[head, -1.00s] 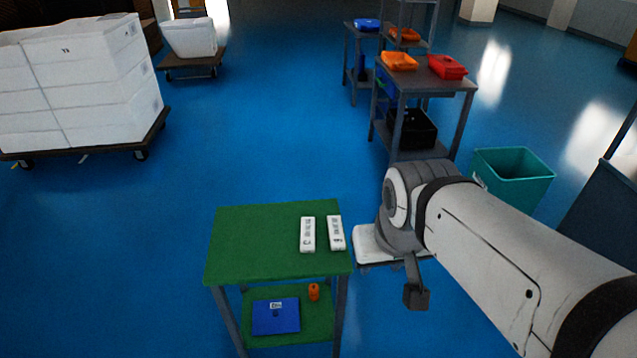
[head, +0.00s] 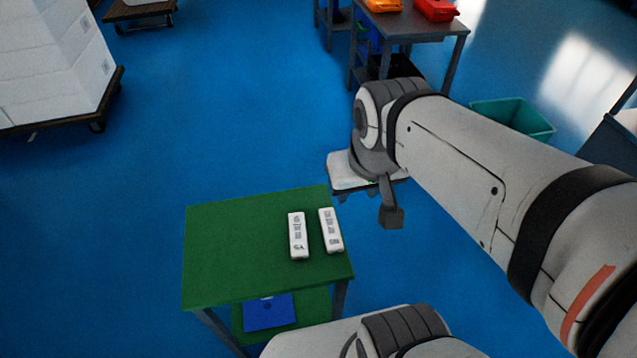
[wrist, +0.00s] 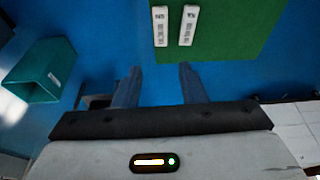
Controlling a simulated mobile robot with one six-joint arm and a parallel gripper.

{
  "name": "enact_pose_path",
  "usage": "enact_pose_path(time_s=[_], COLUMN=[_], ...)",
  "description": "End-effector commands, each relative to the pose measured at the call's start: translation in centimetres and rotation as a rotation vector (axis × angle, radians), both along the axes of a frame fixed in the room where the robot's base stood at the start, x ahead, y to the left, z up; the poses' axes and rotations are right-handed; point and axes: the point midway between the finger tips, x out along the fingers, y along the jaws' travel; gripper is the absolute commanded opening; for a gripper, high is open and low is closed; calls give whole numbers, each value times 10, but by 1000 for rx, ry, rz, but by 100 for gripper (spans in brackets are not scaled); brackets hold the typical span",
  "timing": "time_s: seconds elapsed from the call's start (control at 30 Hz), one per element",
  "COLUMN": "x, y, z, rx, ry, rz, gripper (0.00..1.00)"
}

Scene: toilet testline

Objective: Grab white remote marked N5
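Two white remotes lie side by side on the green tabletop (head: 235,235), near its right side. The left remote (head: 298,235) has a dark mark at its near end that looks like N5, though it is small and blurred. The mark on the right remote (head: 331,230) is not legible. In the wrist view the remotes, (wrist: 188,26) and (wrist: 160,27), lie beyond the fingertips at the top. My gripper (wrist: 159,68) is open and empty, its two fingers apart. In the head view it hangs beside the table's right edge, touching nothing visible.
A blue object (head: 269,312) lies on the table's lower shelf. A teal bin (head: 512,118) stands at the right. A grey table (head: 415,28) with orange and red trays is behind. A cart with white boxes (head: 55,65) is at the left. Open blue floor lies between.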

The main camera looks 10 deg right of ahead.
Motion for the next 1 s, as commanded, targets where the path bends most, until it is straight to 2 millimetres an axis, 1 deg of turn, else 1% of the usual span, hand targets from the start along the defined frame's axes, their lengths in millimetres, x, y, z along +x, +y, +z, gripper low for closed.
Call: enact_pose_path(time_s=[0.03,0.17,0.27,0.37,0.47,0.5,0.57,0.67,0.7,0.77,0.8,0.9,1.0], x=[0,8,24,48,74,84,98,120,127,138,143,155,161], y=[0,0,1,2,2,3,3,3,3,4,4,4,4], z=[0,-5,-15,-33,-57,-69,-86,-119,-133,-155,-169,-202,-228], rx=[0,1,2,4,6,6,8,9,9,10,10,10,11], ry=[1,19,56,108,164,187,220,275,298,328,349,392,423], rz=[0,-1,-10,-13,-15,-17,-20,-25,-27,-29,-31,-36,-39], gripper=[41,52,60,67,67,67,67,67,67,67,67,67,67])
